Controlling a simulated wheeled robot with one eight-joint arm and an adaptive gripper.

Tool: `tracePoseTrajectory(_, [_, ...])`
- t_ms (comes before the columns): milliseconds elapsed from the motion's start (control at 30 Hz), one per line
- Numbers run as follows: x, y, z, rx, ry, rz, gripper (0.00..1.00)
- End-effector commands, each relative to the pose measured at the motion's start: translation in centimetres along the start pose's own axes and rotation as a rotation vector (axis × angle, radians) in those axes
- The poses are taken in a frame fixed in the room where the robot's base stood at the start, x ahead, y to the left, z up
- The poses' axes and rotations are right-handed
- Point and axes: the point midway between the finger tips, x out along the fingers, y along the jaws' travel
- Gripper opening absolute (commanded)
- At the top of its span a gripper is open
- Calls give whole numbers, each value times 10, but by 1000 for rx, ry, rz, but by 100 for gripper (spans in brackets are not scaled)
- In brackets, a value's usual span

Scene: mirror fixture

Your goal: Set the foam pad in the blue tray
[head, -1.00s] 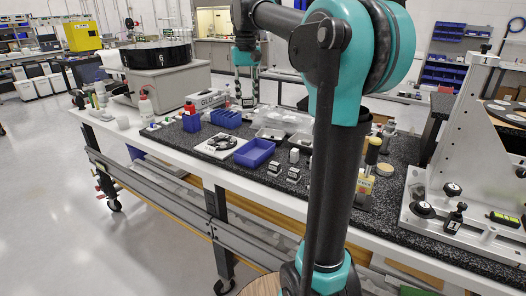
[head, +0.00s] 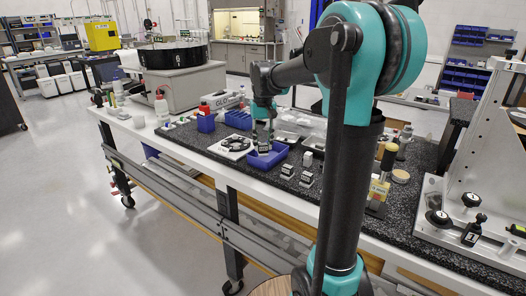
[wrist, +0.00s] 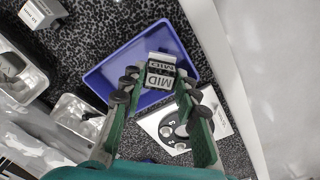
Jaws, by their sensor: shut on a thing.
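My gripper (wrist: 152,95) is shut on a small pale block (wrist: 161,75) with a dark label reading MID. I see no separate foam pad, and cannot tell if this block is it. The blue tray (wrist: 108,80) is shallow and open; the block shows over its inside, near one side. In the head view my gripper (head: 263,138) is at the blue tray (head: 279,158), with the block at or just above its rim. I cannot tell whether the block touches the tray floor.
A white plate with a dark ring (head: 232,147) stands close left of the tray. Small labelled blocks (head: 306,179) stand to its right. Blue bins (head: 238,119) and metal trays (wrist: 80,115) are nearby. The bench's white front edge (head: 205,178) is clear.

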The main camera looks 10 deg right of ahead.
Motion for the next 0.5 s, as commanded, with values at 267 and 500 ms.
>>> tracePoseTrajectory(267, [33,0,0,0,0,0,2])
tracePoseTrajectory(500, [34,0,0,0,0,0,2])
